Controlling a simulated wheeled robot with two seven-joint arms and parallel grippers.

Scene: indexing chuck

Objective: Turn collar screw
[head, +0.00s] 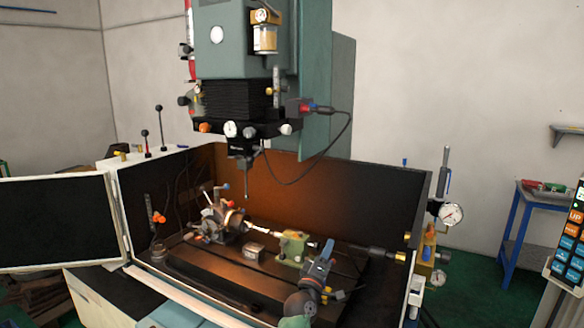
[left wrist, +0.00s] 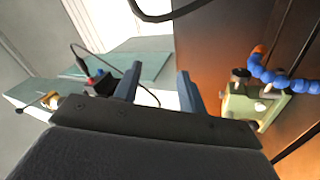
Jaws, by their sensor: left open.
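The indexing chuck (head: 221,222) sits on the machine table inside the enclosure in the head view. Its collar screw is too small to tell apart. A workpiece (head: 258,229) reaches from the chuck toward a green tailstock (head: 292,247). My left gripper (head: 327,250) is in front and to the right of the tailstock, apart from the chuck, with its fingers pointing up and away. In the left wrist view its two blue-grey fingers (left wrist: 157,88) stand apart with nothing between them. The chuck is not clear in that view. My right gripper is not in view.
The milling head with its spindle (head: 243,160) hangs above the table (head: 215,262). Enclosure walls (head: 375,205) stand behind and at the right. A small grey block (head: 254,252) lies in front of the workpiece. A blue segmented hose (left wrist: 280,80) shows beside a green block (left wrist: 245,104).

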